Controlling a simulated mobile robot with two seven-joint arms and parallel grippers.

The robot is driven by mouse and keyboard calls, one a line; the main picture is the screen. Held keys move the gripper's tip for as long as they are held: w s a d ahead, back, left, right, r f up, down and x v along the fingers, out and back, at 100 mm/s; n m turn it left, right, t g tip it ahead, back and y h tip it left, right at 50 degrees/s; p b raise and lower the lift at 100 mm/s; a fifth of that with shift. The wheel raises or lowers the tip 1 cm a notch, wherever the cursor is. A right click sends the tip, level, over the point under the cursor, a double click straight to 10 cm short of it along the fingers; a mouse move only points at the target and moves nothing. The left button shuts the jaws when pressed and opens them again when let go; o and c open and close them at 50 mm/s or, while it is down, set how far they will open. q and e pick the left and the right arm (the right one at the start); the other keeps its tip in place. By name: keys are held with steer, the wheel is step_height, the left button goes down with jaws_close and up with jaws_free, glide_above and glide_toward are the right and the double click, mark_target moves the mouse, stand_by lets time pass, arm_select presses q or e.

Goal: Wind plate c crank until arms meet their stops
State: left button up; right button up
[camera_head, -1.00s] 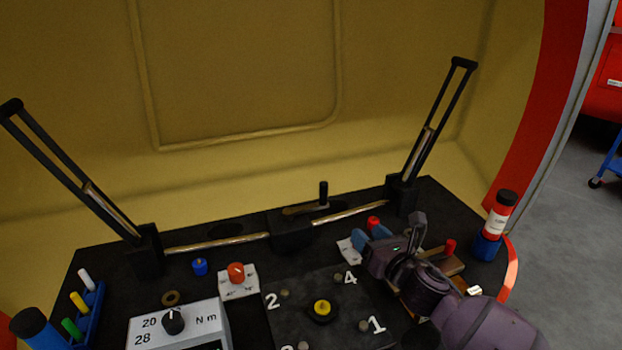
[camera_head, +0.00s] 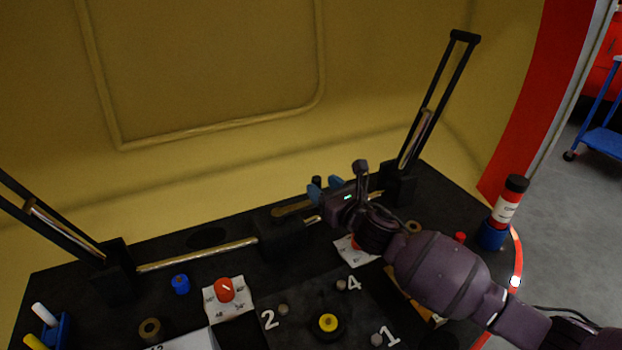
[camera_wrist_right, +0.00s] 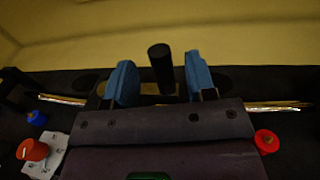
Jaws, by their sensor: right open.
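The crank's black upright handle (camera_wrist_right: 160,68) stands between the two blue fingertips of my right gripper (camera_wrist_right: 158,82) in the right wrist view. The fingers are open, with a gap on each side of the handle. In the head view my right gripper (camera_head: 325,188) reaches the crank arm (camera_head: 290,209), and the handle is partly hidden behind the fingers. The crank sits on a black gearbox block (camera_head: 285,238) with rods running out to both sides. The right slotted arm (camera_head: 437,100) and the left slotted arm (camera_head: 45,222) both lean outward. My left gripper is not in view.
On the black plate are an orange knob on a white card (camera_head: 224,289), a blue cap (camera_head: 180,284), a brass ring (camera_head: 150,329) and a numbered block (camera_head: 300,310). A red-and-white bottle (camera_head: 507,205) stands at the right edge. A yellow wall rises behind.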

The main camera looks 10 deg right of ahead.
mark_target(319, 185)
steer(key=x, duration=0.3)
steer(key=shift+w+a+f+b, duration=0.1)
steer(key=shift+w+f+b, duration=0.15)
steer(key=shift+b, duration=0.15)
steer(key=shift+w+a+r, duration=0.1)
steer(key=shift+w, duration=0.25)
steer(key=shift+w+a+r, duration=0.15)
steer(key=shift+w, duration=0.25)
steer(key=shift+c, duration=0.3)
jaws_close()
